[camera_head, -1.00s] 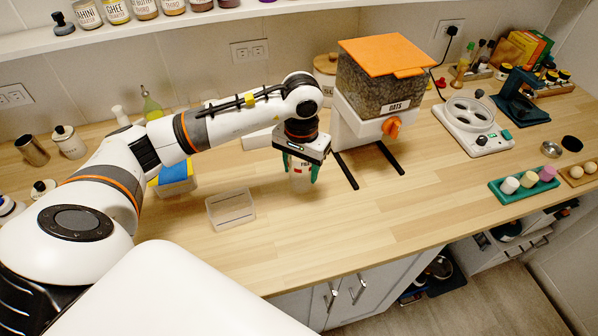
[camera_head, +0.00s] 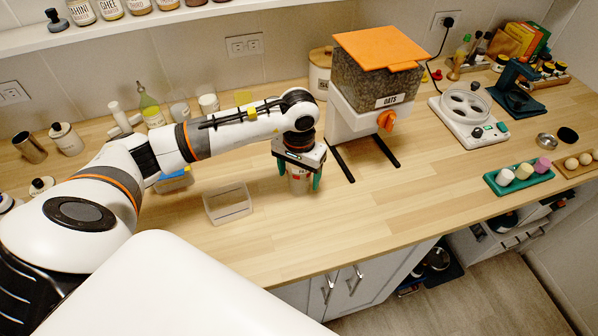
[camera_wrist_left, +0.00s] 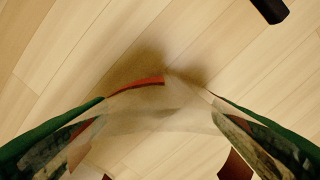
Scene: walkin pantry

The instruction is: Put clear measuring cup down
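The clear measuring cup (camera_head: 300,184) is between the green fingers of my left gripper (camera_head: 302,183), in front of the oats dispenser. In the left wrist view, the see-through cup (camera_wrist_left: 165,118) with red marks fills the space between the two fingers, which press on its sides. A soft shadow lies on the wood beside the cup, so it is very low over the counter or touching it; I cannot tell which. My right gripper is not in view.
The oats dispenser (camera_head: 376,85) stands just right of the gripper, with dark feet (camera_head: 341,163) reaching forward. A clear open container (camera_head: 228,204) sits to the left. A blue sponge (camera_head: 174,181) is partly behind my arm. The counter (camera_head: 330,225) in front is clear.

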